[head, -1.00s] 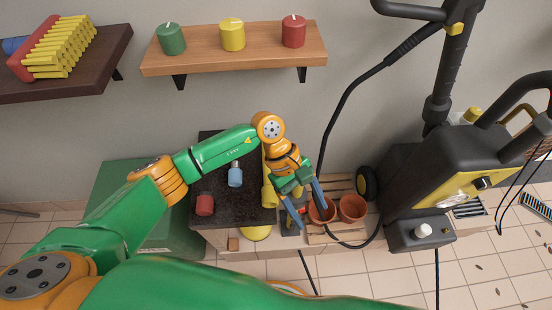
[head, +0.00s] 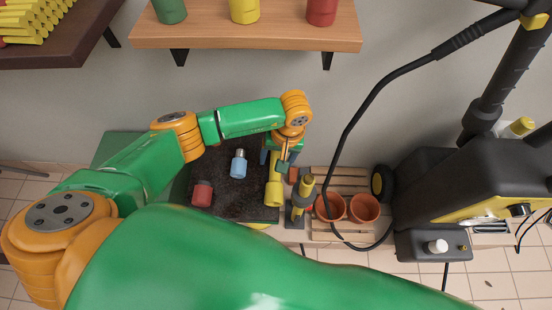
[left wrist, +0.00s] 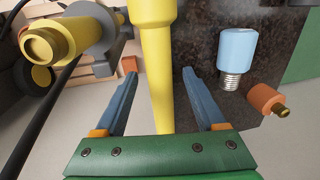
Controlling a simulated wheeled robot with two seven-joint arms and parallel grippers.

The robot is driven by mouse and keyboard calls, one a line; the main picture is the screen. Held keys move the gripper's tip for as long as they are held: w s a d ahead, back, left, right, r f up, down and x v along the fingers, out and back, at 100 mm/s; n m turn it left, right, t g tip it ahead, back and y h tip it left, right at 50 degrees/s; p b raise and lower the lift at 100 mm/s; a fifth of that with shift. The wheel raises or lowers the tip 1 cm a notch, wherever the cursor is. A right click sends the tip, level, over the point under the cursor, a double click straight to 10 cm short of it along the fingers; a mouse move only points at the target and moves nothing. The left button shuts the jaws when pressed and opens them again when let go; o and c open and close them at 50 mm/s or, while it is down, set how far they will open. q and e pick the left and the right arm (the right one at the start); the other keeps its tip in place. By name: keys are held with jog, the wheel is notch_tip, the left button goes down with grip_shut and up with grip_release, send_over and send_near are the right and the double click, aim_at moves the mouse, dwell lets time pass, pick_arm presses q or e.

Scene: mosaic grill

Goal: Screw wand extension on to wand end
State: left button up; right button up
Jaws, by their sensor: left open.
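A long yellow tube (head: 275,190), which looks like the wand extension, lies at the right part of the dark board. In the left wrist view the yellow tube (left wrist: 158,60) runs between the two blue fingers, with a gap on each side. My left gripper (head: 279,160) is open around or just above it; I cannot tell which. A second yellow piece (head: 304,190), likely the wand end, stands in a grey holder (head: 297,214) to the right. Its round open end (left wrist: 45,46) faces the left wrist camera. My right gripper is not in view.
A blue bottle-like piece (head: 238,165) and a red one (head: 202,194) are on the dark board (head: 226,207). Two clay pots (head: 364,208) stand right of the holder. A black hose (head: 352,128) runs to a large black-and-yellow machine (head: 480,180). A candle shelf (head: 220,36) is above.

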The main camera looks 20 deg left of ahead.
pick_arm(q)
jog(key=shift+r, duration=0.1)
grip_shut()
jog(key=shift+r, duration=0.1)
